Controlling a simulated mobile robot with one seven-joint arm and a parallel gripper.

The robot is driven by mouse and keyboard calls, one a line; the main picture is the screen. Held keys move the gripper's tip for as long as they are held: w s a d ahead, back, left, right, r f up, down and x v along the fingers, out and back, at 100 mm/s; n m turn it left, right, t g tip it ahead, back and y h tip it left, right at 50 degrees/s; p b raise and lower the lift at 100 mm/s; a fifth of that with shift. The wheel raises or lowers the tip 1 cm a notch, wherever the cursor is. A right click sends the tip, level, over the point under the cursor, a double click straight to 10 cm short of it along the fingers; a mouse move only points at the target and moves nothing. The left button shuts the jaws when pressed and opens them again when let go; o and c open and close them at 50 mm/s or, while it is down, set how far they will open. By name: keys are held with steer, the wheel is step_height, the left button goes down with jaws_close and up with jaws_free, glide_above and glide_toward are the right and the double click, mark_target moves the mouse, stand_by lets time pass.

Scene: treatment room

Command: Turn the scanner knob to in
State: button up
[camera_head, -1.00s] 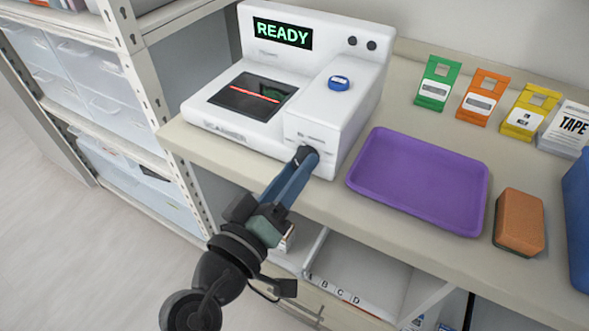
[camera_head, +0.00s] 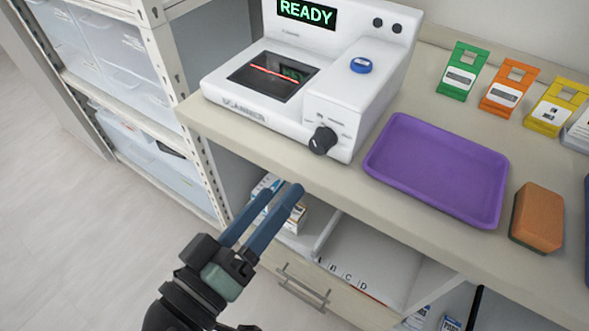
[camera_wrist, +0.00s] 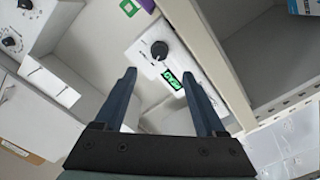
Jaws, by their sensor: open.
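The white scanner (camera_head: 345,118) stands on the counter, with "SCANNER" on its front and a lit green "READY" screen (camera_head: 307,13). Its black knob (camera_head: 322,140) is on the front face at the right. Small labels surround the knob, too small to read, and its pointer setting is unclear. My gripper (camera_head: 283,190) is open and empty, below and left of the knob, clear of it in front of the counter edge. In the wrist view, a black knob (camera_wrist: 159,50) and a lit green screen show on a white face beyond the spread fingers.
A blue button (camera_head: 361,65) is on the scanner's top. A purple tray (camera_head: 437,170), an orange sponge (camera_head: 538,217) and several coloured tags stand to the right. A metal shelf rack (camera_head: 200,170) is close on the left. Open shelves and a drawer (camera_head: 303,290) lie below the counter.

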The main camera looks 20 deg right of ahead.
steer(key=shift+v, duration=1.55)
steer(key=w+a+r+t+y, duration=0.1)
steer(key=w+r+t+y, duration=0.4)
steer(key=r, duration=0.5)
steer(key=w+a+r+t+y, duration=0.1)
steer(key=w+r+t+y, duration=0.25)
steer(key=w+r, duration=0.45)
steer(key=s+r+n+t+y, duration=0.1)
steer(key=s+r+t+y, duration=0.3)
steer(key=r, duration=0.7)
steer(key=s+r+t+y, duration=0.1)
steer(key=s+r+t, duration=0.4)
steer(key=r, duration=0.5)
step_height(320, 180, up, 21)
steer(key=a+g+p, duration=0.1)
steer(key=p, duration=2)
steer(key=shift+s+a+y, duration=0.15)
steer(key=shift+s+y, duration=0.2)
steer(key=shift+s, duration=0.1)
